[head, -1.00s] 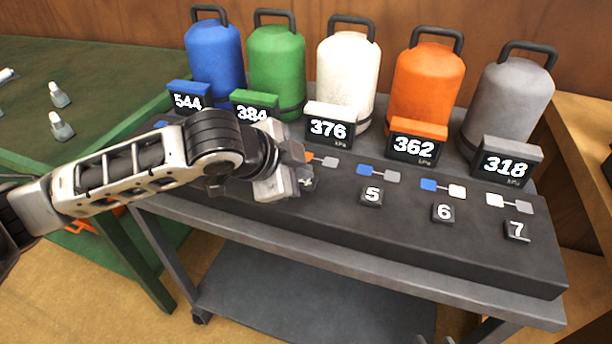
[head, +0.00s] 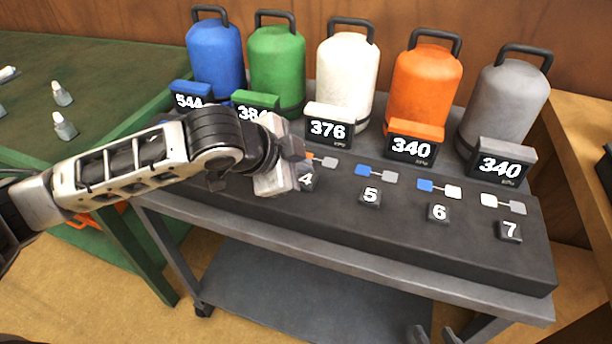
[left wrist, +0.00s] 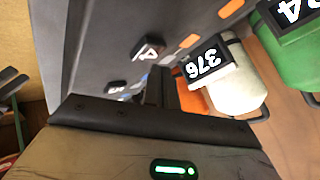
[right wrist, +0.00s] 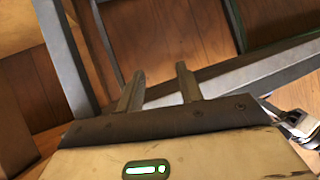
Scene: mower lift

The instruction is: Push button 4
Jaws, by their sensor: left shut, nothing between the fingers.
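Button 4 (head: 306,181) is a small dark block with a white 4 on the cart's sloped black panel. It is partly covered by my left gripper (head: 298,158) in the head view. My left gripper is shut and empty, at the upper left of the button. In the left wrist view, button 4 (left wrist: 148,50) is beside the closed fingertips (left wrist: 155,88); whether they touch anything cannot be told. My right gripper (right wrist: 160,88) is open and empty in the right wrist view, away from the panel.
Buttons 5 (head: 370,195), 6 (head: 438,211) and 7 (head: 509,230) lie to the right. Blue, green, white (head: 346,75), orange (head: 424,90) and grey (head: 505,110) tanks stand behind displays reading 544, 384, 376, 340 and 340. A green table (head: 90,75) stands left.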

